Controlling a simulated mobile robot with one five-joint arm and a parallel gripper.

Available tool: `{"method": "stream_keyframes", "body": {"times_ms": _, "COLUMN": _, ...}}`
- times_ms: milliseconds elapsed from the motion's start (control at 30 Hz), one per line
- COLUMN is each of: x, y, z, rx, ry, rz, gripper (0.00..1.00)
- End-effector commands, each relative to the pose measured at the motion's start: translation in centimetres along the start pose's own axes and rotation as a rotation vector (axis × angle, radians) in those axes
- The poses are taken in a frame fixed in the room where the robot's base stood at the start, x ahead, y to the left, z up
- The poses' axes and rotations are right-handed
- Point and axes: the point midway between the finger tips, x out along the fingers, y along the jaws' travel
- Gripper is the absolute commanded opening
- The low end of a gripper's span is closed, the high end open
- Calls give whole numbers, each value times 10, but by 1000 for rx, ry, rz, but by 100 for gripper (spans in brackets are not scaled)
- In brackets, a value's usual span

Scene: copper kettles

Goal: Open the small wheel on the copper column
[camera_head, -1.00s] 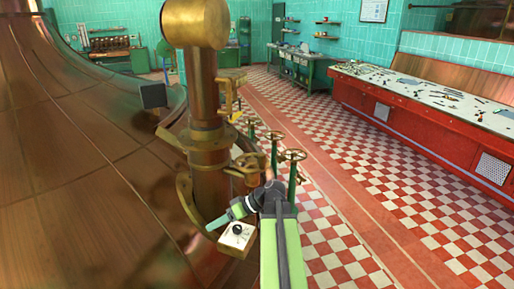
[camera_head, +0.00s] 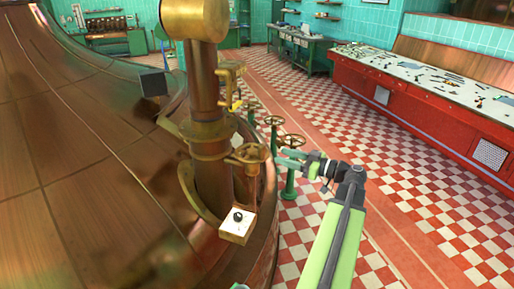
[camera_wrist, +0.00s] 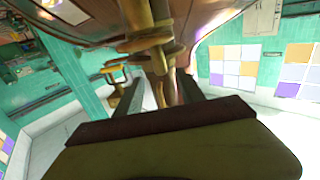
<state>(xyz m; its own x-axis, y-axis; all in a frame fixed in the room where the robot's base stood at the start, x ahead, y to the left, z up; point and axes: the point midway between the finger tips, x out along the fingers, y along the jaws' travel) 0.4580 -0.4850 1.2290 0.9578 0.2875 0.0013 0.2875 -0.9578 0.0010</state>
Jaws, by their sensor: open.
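The copper column (camera_head: 209,95) stands upright at the copper kettle's edge in the head view. A small brass wheel (camera_head: 249,153) sits on its right side, above a white box with a black knob (camera_head: 238,222). My gripper (camera_head: 280,159) is open and empty, just right of the wheel, its fingers pointing left towards it. I cannot tell whether they touch. In the wrist view my two dark green fingers are spread, and brass parts (camera_wrist: 152,45) show beyond and between them. Which of these is the small wheel is unclear there.
Green pedestals with handwheels (camera_head: 290,142) stand on the red-and-white floor behind my gripper. The large copper kettle (camera_head: 75,150) fills the left. A red control desk (camera_head: 400,95) stands at the right.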

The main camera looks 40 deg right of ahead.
Motion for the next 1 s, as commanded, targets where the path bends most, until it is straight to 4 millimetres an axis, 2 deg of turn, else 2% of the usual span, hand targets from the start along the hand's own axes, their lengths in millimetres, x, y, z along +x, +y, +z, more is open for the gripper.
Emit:
{"method": "stream_keyframes", "body": {"times_ms": 33, "x": 14, "y": -1, "z": 0, "rx": 0, "ry": 0, "rz": -5, "gripper": 46}}
{"method": "stream_keyframes", "body": {"times_ms": 200, "x": 57, "y": 0, "z": 0, "rx": 1, "ry": -1, "rz": -4, "gripper": 46}}
{"method": "stream_keyframes", "body": {"times_ms": 433, "x": 105, "y": 0, "z": 0, "rx": 1, "ry": -1, "rz": -3, "gripper": 46}}
{"method": "stream_keyframes", "body": {"times_ms": 600, "x": 120, "y": 0, "z": 0, "rx": 1, "ry": -1, "rz": -2, "gripper": 46}}
{"method": "stream_keyframes", "body": {"times_ms": 867, "x": 122, "y": 0, "z": 0, "rx": 1, "ry": -1, "rz": -1, "gripper": 46}}
{"method": "stream_keyframes", "body": {"times_ms": 900, "x": 122, "y": 0, "z": 0, "rx": 1, "ry": -1, "rz": -1, "gripper": 45}}
{"method": "stream_keyframes", "body": {"times_ms": 1000, "x": 122, "y": -1, "z": 0, "rx": 1, "ry": -1, "rz": -1, "gripper": 32}}
